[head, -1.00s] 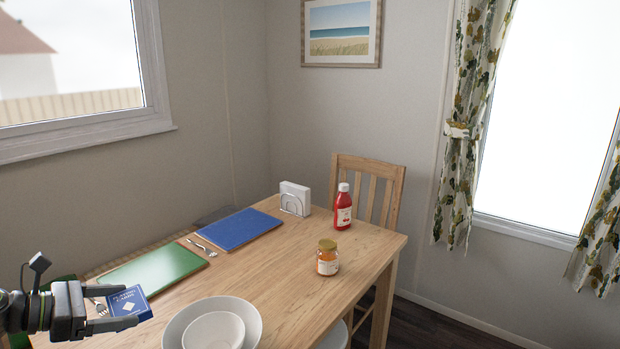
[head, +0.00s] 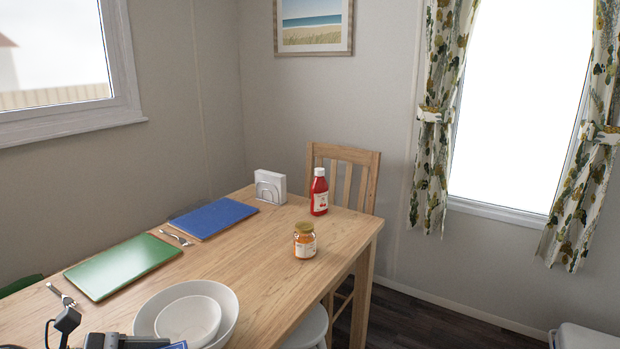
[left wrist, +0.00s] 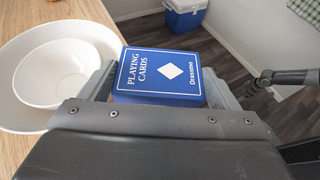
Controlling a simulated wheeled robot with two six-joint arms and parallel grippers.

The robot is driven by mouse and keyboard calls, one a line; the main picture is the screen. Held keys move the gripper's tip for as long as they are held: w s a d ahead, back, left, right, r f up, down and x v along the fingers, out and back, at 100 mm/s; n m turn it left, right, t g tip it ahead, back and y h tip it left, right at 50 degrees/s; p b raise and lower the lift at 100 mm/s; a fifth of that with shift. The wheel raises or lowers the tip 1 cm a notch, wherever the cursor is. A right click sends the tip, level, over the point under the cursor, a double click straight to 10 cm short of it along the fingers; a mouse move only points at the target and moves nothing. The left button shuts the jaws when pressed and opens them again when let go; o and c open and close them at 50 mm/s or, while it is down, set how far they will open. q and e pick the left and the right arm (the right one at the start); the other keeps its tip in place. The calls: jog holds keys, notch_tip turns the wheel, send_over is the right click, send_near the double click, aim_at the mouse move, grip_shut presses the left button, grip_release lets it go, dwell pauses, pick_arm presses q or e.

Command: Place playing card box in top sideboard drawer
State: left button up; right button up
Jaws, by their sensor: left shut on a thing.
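The playing card box (left wrist: 160,75) is blue with white lettering and a white diamond. My left gripper (left wrist: 165,88) is shut on it, with a finger on each side. In the head view, my left gripper (head: 140,342) shows only in part at the bottom left edge, with a blue sliver of the box (head: 174,345). In the left wrist view, the box is beside the white bowls, near the table edge, with floor beyond it. The sideboard drawer is not in view. My right gripper is not in view.
The wooden table (head: 255,275) holds nested white bowls (head: 228,304), a green mat (head: 120,266), a blue mat (head: 212,217), a jar (head: 305,241), a red bottle (head: 319,192) and a napkin holder (head: 270,187). A blue and white cool box (left wrist: 185,15) stands on the floor.

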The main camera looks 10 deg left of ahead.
pick_arm(q)
jog(key=d+b, duration=0.1)
jog(key=d, duration=0.1)
jog(key=d+f, duration=0.1)
jog(key=d, duration=0.1)
jog(key=d+f+b, duration=0.1)
jog(key=d, duration=0.1)
jog(key=shift+s+d+f+b, duration=0.2)
jog(key=shift+s+f+b, duration=0.05)
jog(key=shift+s+b, duration=0.1)
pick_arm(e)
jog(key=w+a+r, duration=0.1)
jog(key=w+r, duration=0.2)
pick_arm(q)
notch_tip(320, 180, up, 10)
jog(key=d+p, duration=0.1)
jog(key=p, duration=1.4)
jog(key=shift+w+d+r+n+t+y, duration=0.15)
jog(key=shift+d+n+t+y, duration=0.15)
jog(key=shift+d+n+t, duration=0.1)
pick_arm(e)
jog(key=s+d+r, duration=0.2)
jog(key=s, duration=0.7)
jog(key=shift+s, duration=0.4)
